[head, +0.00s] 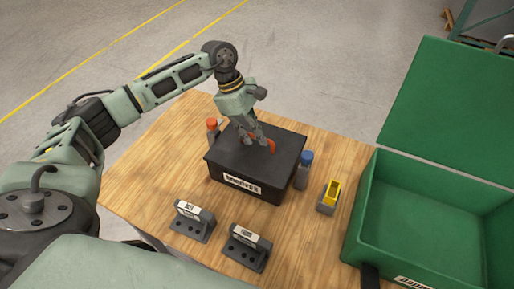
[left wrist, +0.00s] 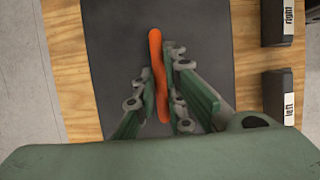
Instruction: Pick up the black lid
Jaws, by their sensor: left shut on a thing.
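The black lid (head: 283,147) lies on top of a dark box with a white label (head: 243,185) on its front, on the wooden table. An orange handle (head: 271,145) stands up from the lid's middle. My left gripper (head: 258,142) points down over the lid with its fingers at the handle. In the left wrist view the orange handle (left wrist: 158,75) runs between the two fingers (left wrist: 165,100), and the lid (left wrist: 120,40) fills the area below. The gripper is shut on the handle. I see no clear gap between lid and box. My right gripper is not in view.
An orange-capped bottle (head: 212,130) stands behind the box at left, a blue-capped bottle (head: 304,170) at its right. A yellow item in a grey holder (head: 329,196) stands farther right. Two grey labelled blocks (head: 192,221) (head: 247,247) stand in front. An open green case (head: 365,215) is at right.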

